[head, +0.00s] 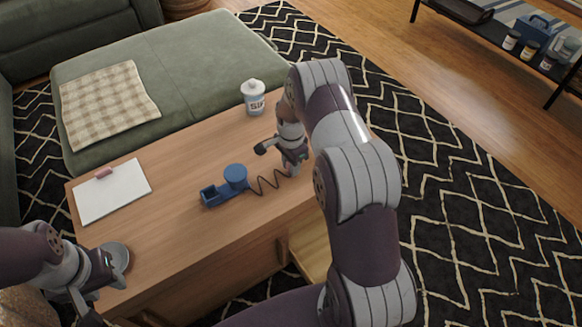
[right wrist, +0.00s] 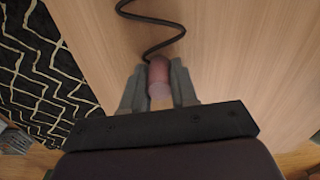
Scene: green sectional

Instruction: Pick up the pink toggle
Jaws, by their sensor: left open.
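The pink toggle (right wrist: 158,72) is a short, dull pink cylinder at the end of a dark coiled cord. In the right wrist view it sits between the two fingers of my right gripper (right wrist: 158,82), which close against its sides. In the head view my right gripper (head: 292,172) is low over the wooden table's right part, at the cord's end, and hides the toggle. The cord (head: 268,184) runs left to a blue device (head: 222,188) with a round top. My left gripper (head: 86,298) is open at the table's near left corner, far from the toggle.
On the wooden table (head: 185,235) are a clipboard (head: 112,193) with a pink clip, a white lidded jar (head: 254,99) and a grey round dish (head: 118,257). A green sofa section (head: 190,65) borders the far side. The table's middle left is clear.

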